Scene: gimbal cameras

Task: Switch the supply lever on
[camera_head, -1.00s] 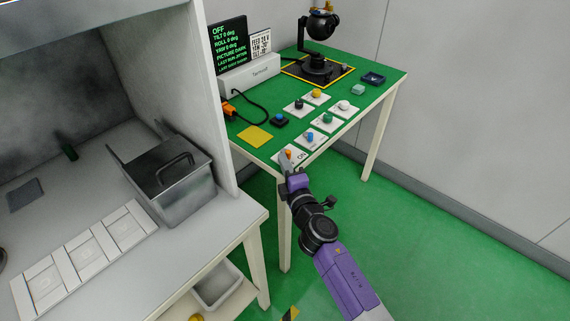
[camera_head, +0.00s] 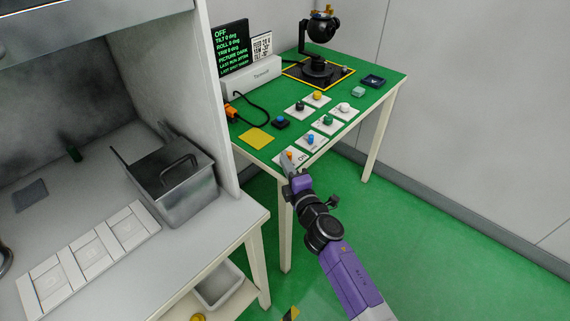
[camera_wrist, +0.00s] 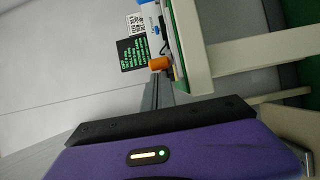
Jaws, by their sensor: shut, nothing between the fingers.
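The supply lever, with an orange knob (camera_head: 290,154), stands on a white plate (camera_head: 301,155) marked "ON" at the near corner of the green table. The orange knob also shows in the wrist view (camera_wrist: 160,63), just beyond my fingers. My gripper (camera_head: 287,166) is shut and empty, right at the near side of the lever. Whether it touches the lever I cannot tell, and the lever's base is hidden. A black screen (camera_head: 231,49) behind reads "OFF" in green.
Several white plates with coloured knobs, including a blue one (camera_head: 310,140), stand close beyond the lever. A yellow pad (camera_head: 256,139) lies to the left. A grey cabinet wall and bench (camera_head: 235,212) stand left of my arm. The floor at right is clear.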

